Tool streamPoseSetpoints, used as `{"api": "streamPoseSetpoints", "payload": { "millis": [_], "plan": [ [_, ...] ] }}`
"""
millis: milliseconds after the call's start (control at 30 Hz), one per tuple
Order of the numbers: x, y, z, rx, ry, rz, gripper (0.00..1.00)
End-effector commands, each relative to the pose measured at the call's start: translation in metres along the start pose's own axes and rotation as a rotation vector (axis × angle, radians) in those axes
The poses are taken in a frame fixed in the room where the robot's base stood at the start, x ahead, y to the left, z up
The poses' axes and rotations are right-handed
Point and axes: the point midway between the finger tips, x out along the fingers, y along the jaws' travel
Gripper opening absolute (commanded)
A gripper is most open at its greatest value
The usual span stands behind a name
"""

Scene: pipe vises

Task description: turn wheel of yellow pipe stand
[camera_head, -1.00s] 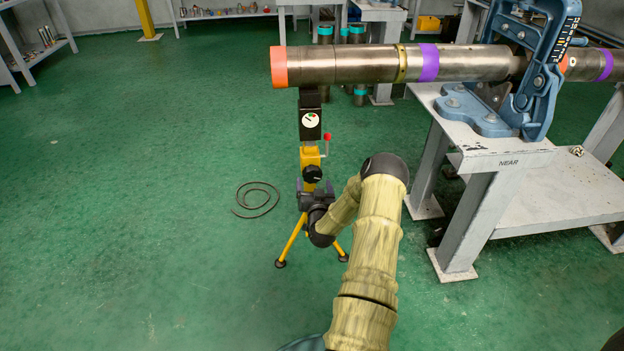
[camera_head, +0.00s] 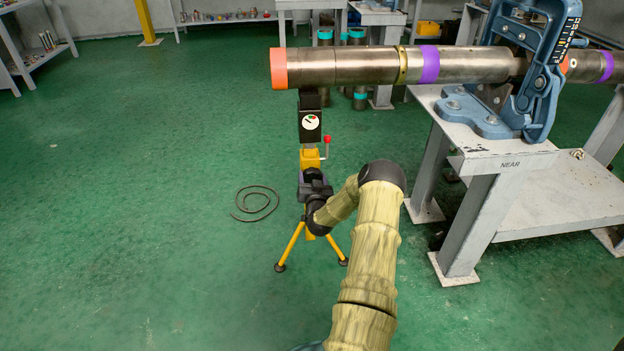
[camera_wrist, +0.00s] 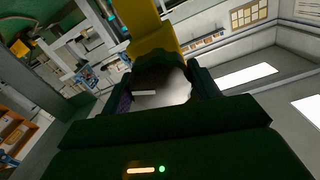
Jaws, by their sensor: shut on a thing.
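The yellow pipe stand (camera_head: 311,158) stands on tripod legs under the orange-capped end of a long steel pipe (camera_head: 365,66). It carries a dial gauge (camera_head: 311,122) and a red-knobbed lever (camera_head: 327,140). Its dark wheel (camera_head: 313,173) sits below the yellow block, mostly hidden by my gripper (camera_head: 314,186). My gripper is shut on the wheel. In the wrist view, the dark fingers (camera_wrist: 160,88) lie on both sides of a shiny rounded surface, apparently the wheel, with the yellow stand (camera_wrist: 152,32) beyond.
A blue pipe vise (camera_head: 535,75) holds the pipe on a grey bench (camera_head: 490,155) marked NEAR, at the right. A coiled dark cable (camera_head: 256,203) lies on the green floor left of the stand. Shelves stand at the back.

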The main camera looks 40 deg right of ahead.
Motion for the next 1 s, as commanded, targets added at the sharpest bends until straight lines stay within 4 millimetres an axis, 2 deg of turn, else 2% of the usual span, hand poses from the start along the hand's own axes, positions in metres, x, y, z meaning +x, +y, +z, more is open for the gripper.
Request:
{"api": "streamPoseSetpoints", "payload": {
  "millis": [467, 1000],
  "plan": [
    [-0.0003, -0.0003, 0.0002, 0.114, 0.000, 0.000, 0.38],
    [-0.0003, -0.0005, 0.0001, 0.566, -0.001, 0.000, 0.38]
  ]
}}
